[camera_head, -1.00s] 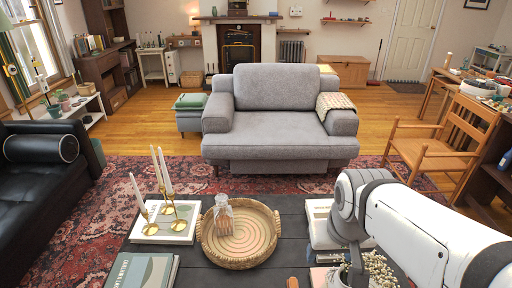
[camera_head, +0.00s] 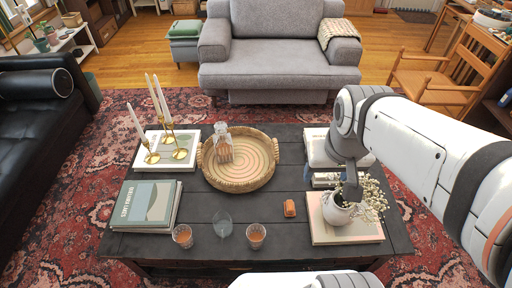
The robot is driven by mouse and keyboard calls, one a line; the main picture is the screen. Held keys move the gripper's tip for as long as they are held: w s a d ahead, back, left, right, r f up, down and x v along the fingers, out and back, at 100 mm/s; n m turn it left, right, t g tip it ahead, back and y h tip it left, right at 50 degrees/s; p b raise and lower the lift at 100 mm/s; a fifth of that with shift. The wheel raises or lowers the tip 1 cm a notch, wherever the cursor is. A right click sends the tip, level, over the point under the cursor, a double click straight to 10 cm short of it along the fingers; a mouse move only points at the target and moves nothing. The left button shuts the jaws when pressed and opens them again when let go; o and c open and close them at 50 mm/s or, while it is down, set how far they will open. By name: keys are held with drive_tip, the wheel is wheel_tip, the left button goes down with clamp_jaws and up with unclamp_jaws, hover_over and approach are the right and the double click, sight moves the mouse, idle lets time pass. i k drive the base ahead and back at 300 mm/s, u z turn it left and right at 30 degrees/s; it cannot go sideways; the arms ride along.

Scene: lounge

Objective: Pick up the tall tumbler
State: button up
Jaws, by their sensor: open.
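The tall tumbler (camera_head: 222,224) is a clear, empty-looking glass standing upright near the front edge of the dark coffee table (camera_head: 285,215). It stands between two shorter glasses with orange-brown contents, one on its left (camera_head: 182,236) and one on its right (camera_head: 256,235). My gripper (camera_head: 352,188) hangs at the end of my white arm, in front of the white flower vase in the picture, right of the tumbler and well apart from it. It is open and holds nothing; its fingers are hard to make out.
A round wicker tray (camera_head: 268,180) with a glass bottle (camera_head: 222,142) lies behind the tumbler. Books (camera_head: 146,204) lie left, brass candlesticks (camera_head: 182,153) behind them. A small orange object (camera_head: 289,208) and the flower vase (camera_head: 336,212) on a book are right. Bare tabletop surrounds the glasses.

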sight(256, 233)
drive_tip(key=k, duration=0.55)
drive_tip(key=u, duration=2.8)
drive_tip(key=k, duration=1.6)
drive_tip(key=z, duration=0.55)
drive_tip(key=i, duration=1)
